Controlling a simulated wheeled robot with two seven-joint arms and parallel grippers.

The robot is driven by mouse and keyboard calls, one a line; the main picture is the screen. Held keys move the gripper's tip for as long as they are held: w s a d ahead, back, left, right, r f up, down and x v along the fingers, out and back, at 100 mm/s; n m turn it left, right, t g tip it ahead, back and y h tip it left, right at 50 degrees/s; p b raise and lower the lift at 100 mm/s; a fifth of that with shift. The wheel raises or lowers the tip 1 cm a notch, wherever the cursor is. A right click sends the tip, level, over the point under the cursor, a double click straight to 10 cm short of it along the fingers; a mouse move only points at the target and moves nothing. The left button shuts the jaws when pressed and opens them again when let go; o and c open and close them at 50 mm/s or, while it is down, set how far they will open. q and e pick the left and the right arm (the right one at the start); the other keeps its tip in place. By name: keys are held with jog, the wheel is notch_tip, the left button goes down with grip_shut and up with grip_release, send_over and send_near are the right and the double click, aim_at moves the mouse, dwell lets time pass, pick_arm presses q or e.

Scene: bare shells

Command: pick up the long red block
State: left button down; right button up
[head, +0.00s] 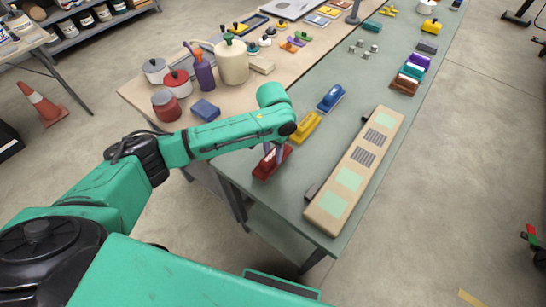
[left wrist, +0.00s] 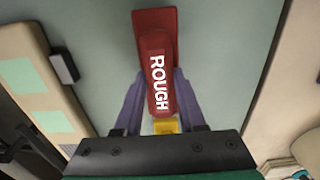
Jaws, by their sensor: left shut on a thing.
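The long red block (head: 264,167) is at the near left edge of the green-grey table, under my left gripper (head: 274,152). The left wrist view shows the red block (left wrist: 156,62) with white lettering "ROUGH" on its top. The two purple-grey fingers of my left gripper (left wrist: 160,100) lie on either side of it and are shut on it. I cannot tell whether the block touches the table or hangs just above it. My right gripper is not in view.
A yellow block (head: 305,127) and a blue block (head: 331,97) lie beyond the red one. A long cardboard-coloured board (head: 327,205) with green and striped patches lies to the right. A wooden table (head: 140,93) with pots and a bottle adjoins on the left.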

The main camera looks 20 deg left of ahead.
pick_arm(q)
notch_tip(320, 180, up, 12)
jog(key=b, duration=0.2)
notch_tip(320, 180, up, 6)
send_over(273, 153)
jog(key=shift+s+p, duration=0.1)
jog(key=shift+p, duration=0.35)
